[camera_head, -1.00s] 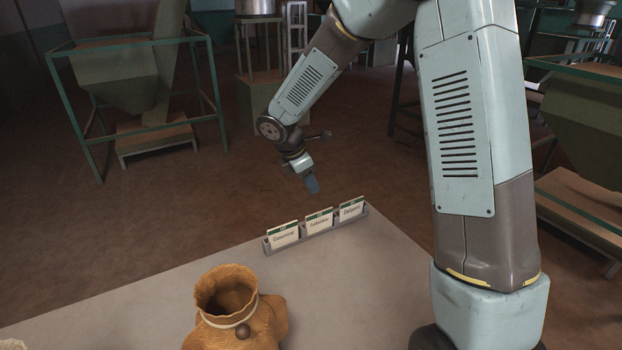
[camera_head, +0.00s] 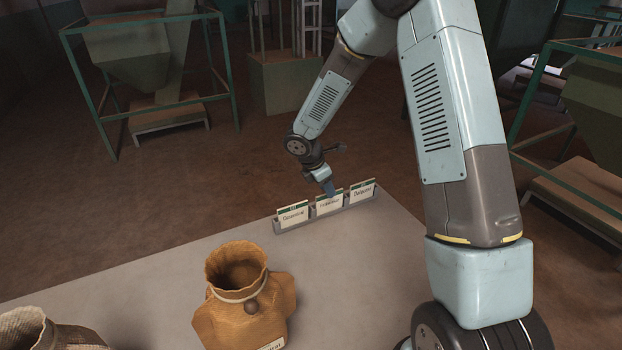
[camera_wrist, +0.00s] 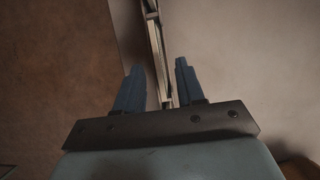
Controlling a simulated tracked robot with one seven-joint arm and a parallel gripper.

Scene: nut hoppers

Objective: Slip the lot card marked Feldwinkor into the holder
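The left card (camera_head: 293,214) and right card (camera_head: 361,191) bear other names. My gripper (camera_head: 330,190) is at the top of the middle card. In the wrist view my gripper (camera_wrist: 158,78) has its blue fingers apart, with the rack and card edges between them. Contact with the card cannot be told. I cannot identify the holder.
A brown sack (camera_head: 238,302) with a tied neck and a partly cut-off label stands on the grey table (camera_head: 150,283). A paler sack (camera_head: 40,333) is at the lower left. Green-framed hoppers stand on the floor beyond. The table between sacks and rack is clear.

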